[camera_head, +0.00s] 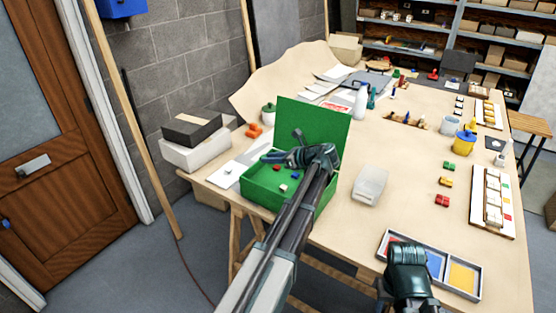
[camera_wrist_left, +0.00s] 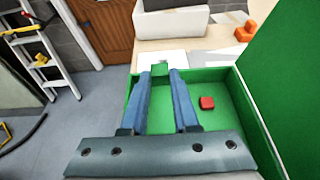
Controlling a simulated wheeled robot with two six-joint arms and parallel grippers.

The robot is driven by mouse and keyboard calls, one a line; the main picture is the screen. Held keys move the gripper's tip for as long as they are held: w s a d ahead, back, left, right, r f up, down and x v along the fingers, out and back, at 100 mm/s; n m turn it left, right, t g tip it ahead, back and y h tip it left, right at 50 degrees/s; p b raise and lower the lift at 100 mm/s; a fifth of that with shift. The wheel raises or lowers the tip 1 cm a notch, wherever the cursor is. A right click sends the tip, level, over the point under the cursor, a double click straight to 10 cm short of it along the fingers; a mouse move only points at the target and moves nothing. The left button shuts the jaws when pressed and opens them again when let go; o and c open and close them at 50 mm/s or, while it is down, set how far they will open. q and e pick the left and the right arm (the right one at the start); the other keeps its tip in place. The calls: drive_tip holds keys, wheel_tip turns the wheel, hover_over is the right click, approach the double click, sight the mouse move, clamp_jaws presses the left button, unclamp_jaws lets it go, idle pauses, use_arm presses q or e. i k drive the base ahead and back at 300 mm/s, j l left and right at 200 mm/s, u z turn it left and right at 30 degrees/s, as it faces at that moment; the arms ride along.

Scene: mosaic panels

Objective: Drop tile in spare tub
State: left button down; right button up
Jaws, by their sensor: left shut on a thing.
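A green tub (camera_head: 262,201) with a raised green lid (camera_head: 318,128) stands at the left side of the table. Small red, blue and white pieces lie on its floor; a red tile (camera_wrist_left: 207,103) shows there in the left wrist view. My left gripper (camera_head: 268,157) is above the tub. In the left wrist view its two blue fingers (camera_wrist_left: 160,75) are shut on a small green tile (camera_wrist_left: 161,70) at their tips. My right gripper (camera_head: 408,300) is low in the head view, in front of the tray; its fingertips cannot be made out.
A tray (camera_head: 387,237) with coloured compartments lies at the front right. A translucent tub (camera_head: 370,184) stands right of the green tub. Red, yellow and green tiles (camera_head: 445,181) sit further right. The table between is mostly clear.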

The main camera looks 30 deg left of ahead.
sight(371, 188)
drive_tip(key=z, duration=1.8)
drive_tip(key=k+j, duration=0.25)
drive_tip(key=j, duration=0.15)
drive_tip(key=k+j, duration=0.2)
drive_tip(key=j, duration=0.2)
drive_tip(key=k+j, duration=0.25)
drive_tip(key=j, duration=0.15)
drive_tip(key=k+j, duration=0.2)
drive_tip(key=j, duration=0.2)
